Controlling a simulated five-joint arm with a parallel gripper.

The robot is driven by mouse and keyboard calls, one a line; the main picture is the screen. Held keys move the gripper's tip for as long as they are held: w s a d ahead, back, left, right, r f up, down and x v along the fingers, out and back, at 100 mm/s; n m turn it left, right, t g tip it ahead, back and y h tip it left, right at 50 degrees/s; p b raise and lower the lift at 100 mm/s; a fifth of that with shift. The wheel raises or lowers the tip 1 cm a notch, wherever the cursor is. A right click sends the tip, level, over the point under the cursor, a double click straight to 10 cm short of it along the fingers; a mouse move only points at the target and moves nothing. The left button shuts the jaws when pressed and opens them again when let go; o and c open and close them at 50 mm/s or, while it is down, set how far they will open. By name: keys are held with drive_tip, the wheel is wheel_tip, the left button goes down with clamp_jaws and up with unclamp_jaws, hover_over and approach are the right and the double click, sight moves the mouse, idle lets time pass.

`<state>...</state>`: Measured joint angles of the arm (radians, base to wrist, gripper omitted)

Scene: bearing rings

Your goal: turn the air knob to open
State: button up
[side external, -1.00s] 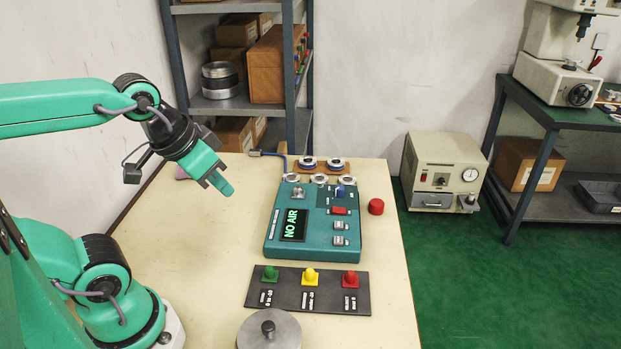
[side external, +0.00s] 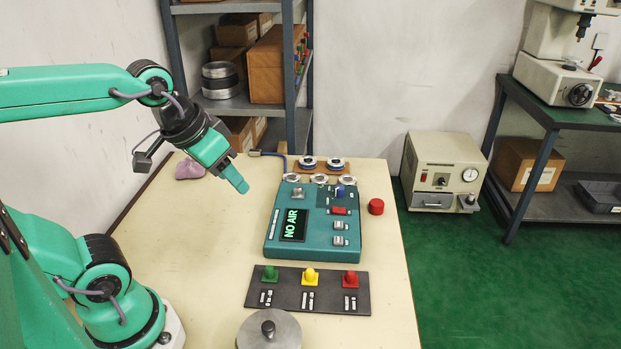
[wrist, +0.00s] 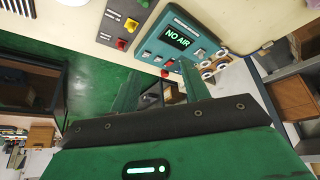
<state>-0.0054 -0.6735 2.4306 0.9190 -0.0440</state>
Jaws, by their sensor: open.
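The teal control box (side external: 268,240) stands on the bench, its display (side external: 293,225) reading "NO AIR". A silver knob (side external: 298,193) sits at its upper left and a blue knob (side external: 341,191) at its upper right; I cannot tell from labels which is the air knob. In the wrist view my gripper (wrist: 160,66) is open and empty, with the box (wrist: 166,52) beyond the fingertips.
A dark panel (side external: 262,296) with green, yellow and red knobs lies in front of the box. A round metal disc (side external: 268,334) is nearer. Rings (side external: 319,179) stand behind the box, a red button (side external: 376,207) right of it.

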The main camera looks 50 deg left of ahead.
drive_tip(key=w+r+n+g, duration=0.2)
drive_tip(key=w+r+n, duration=0.1)
drive_tip(key=w, duration=0.6)
drive_tip(key=n+g, duration=0.4)
drive_tip(key=n, duration=0.3)
hover_over(340, 188)
wheel_tip(340, 188, down, 15)
drive_tip(key=shift+f, duration=0.2)
drive_tip(key=shift+w+f+n, duration=0.2)
drive_tip(key=shift+f+n, duration=0.1)
drive_tip(key=shift+f, duration=0.05)
drive_tip(key=shift+f, duration=0.1)
drive_tip(key=shift+s+a+f, duration=0.1)
drive_tip(key=shift+s+f, duration=0.05)
drive_tip(key=shift+f, duration=3.65)
